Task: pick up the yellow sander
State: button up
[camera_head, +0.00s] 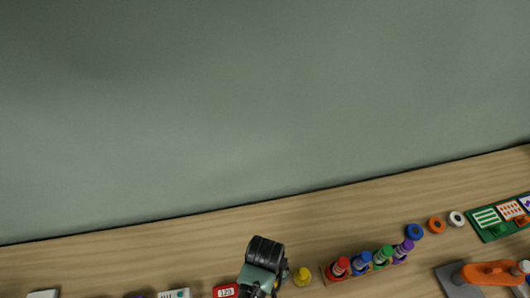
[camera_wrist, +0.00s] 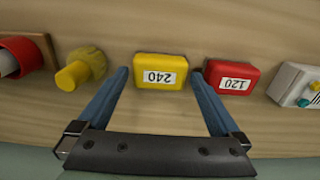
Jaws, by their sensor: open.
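The yellow sander (camera_wrist: 160,70) is a small rounded block with a white label reading 240, upside down in the wrist view. It lies on the wooden surface, just beyond the fingertips and roughly between their lines. My gripper (camera_wrist: 160,74) is open, with its two blue fingers apart and nothing held. In the head view my gripper (camera_head: 262,285) is at the bottom edge, and the yellow sander cannot be made out there, apparently hidden behind it.
A red block (camera_wrist: 232,76) labelled 120 sits close beside the right finger. A yellow round knob-like piece (camera_wrist: 80,70) stands near the left finger. A white box (camera_wrist: 296,84) lies farther right. A rack of coloured cylinders (camera_head: 334,278) stands right of my gripper. The wall is behind.

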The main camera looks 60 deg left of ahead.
notch_tip(320, 180, down, 2)
jog(key=shift+f, duration=0.15)
jog(key=c, duration=1.1)
notch_tip(320, 180, up, 10)
jog(key=shift+r, duration=0.1)
